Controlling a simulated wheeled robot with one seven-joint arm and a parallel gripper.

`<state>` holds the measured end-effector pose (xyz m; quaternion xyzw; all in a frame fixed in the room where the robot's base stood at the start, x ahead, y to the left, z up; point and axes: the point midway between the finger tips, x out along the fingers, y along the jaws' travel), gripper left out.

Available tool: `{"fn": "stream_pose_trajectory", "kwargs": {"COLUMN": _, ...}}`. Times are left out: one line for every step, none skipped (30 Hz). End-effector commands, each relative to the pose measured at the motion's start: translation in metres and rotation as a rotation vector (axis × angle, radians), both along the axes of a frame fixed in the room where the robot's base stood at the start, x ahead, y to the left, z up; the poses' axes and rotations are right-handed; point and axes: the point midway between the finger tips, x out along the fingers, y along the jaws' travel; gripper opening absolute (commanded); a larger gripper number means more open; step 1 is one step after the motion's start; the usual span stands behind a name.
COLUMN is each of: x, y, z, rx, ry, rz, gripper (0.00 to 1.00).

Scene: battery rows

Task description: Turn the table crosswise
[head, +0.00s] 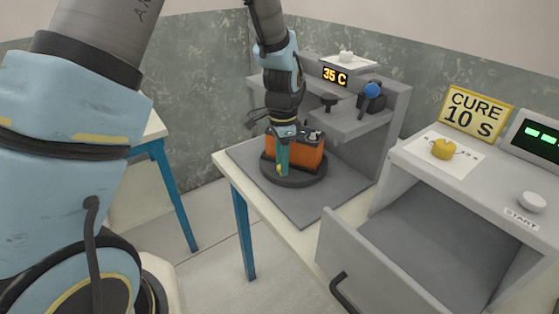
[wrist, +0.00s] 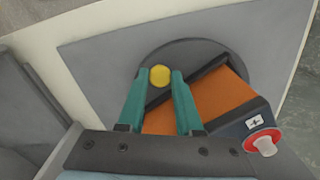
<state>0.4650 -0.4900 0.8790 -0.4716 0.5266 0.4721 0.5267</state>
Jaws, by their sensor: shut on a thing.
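A dark round turntable (head: 308,181) lies on a grey mat (head: 318,203) on the table, and it also shows in the wrist view (wrist: 190,47). An orange battery with a dark top (head: 311,154) stands on it; in the wrist view the battery (wrist: 212,100) runs diagonally, with a red-rimmed terminal (wrist: 264,142) near the lower right. My gripper (head: 281,170), with teal fingers, points down at the turntable's near-left edge, beside the battery. In the wrist view its fingertips (wrist: 160,76) are shut on a yellow knob (wrist: 160,77) at the turntable's rim. The fingers hide part of the battery.
A grey stand with a "35 C" display (head: 335,76) and a blue-knobbed lever (head: 372,90) rises behind the turntable. At right, a grey cabinet has an open drawer (head: 375,265), a yellow knob (head: 443,149), a "CURE 10 S" sign (head: 476,113) and a start button (head: 532,201).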

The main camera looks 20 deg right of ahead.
Motion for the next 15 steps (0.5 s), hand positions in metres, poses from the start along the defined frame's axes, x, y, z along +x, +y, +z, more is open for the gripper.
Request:
{"fn": "stream_pose_trajectory", "kwargs": {"x": -0.0002, "y": -0.0010, "z": 0.0008, "rx": -0.001, "ry": -0.002, "rz": 0.009, "gripper": 0.00}}
{"fn": "stream_pose_trajectory", "kwargs": {"x": -0.0004, "y": -0.0013, "z": 0.0009, "rx": -0.001, "ry": -0.002, "rz": 0.015, "gripper": 0.00}}
{"fn": "stream_pose_trajectory", "kwargs": {"x": -0.0009, "y": -0.0016, "z": 0.0008, "rx": -0.001, "ry": -0.002, "rz": 0.021, "gripper": 0.00}}
{"fn": "stream_pose_trajectory", "kwargs": {"x": -0.0011, "y": -0.0018, "z": 0.0008, "rx": -0.001, "ry": -0.002, "rz": 0.024, "gripper": 0.00}}
{"fn": "stream_pose_trajectory", "kwargs": {"x": -0.0012, "y": -0.0020, "z": 0.0009, "rx": -0.002, "ry": -0.002, "rz": 0.027, "gripper": 0.00}}
{"fn": "stream_pose_trajectory", "kwargs": {"x": -0.0014, "y": -0.0022, "z": 0.0008, "rx": -0.002, "ry": -0.002, "rz": 0.032, "gripper": 0.00}}
{"fn": "stream_pose_trajectory", "kwargs": {"x": -0.0016, "y": -0.0023, "z": 0.0008, "rx": -0.002, "ry": -0.002, "rz": 0.034, "gripper": 0.00}}
{"fn": "stream_pose_trajectory", "kwargs": {"x": -0.0017, "y": -0.0024, "z": 0.0008, "rx": -0.002, "ry": -0.002, "rz": 0.036, "gripper": 0.00}}
{"fn": "stream_pose_trajectory", "kwargs": {"x": -0.0018, "y": -0.0025, "z": 0.0008, "rx": -0.002, "ry": -0.002, "rz": 0.039, "gripper": 0.00}}
{"fn": "stream_pose_trajectory", "kwargs": {"x": -0.0019, "y": -0.0026, "z": 0.0008, "rx": -0.002, "ry": -0.002, "rz": 0.040, "gripper": 0.00}}
{"fn": "stream_pose_trajectory", "kwargs": {"x": -0.0019, "y": -0.0026, "z": 0.0008, "rx": -0.002, "ry": -0.002, "rz": 0.040, "gripper": 0.00}}
{"fn": "stream_pose_trajectory", "kwargs": {"x": -0.0019, "y": -0.0027, "z": 0.0009, "rx": -0.002, "ry": -0.002, "rz": 0.041, "gripper": 0.00}}
{"fn": "stream_pose_trajectory", "kwargs": {"x": -0.0019, "y": -0.0027, "z": 0.0009, "rx": -0.002, "ry": -0.002, "rz": 0.041, "gripper": 0.00}}
{"fn": "stream_pose_trajectory", "kwargs": {"x": -0.0019, "y": -0.0027, "z": 0.0009, "rx": -0.002, "ry": -0.002, "rz": 0.041, "gripper": 0.00}}
{"fn": "stream_pose_trajectory", "kwargs": {"x": -0.0019, "y": -0.0028, "z": 0.0009, "rx": -0.002, "ry": -0.002, "rz": 0.041, "gripper": 0.00}}
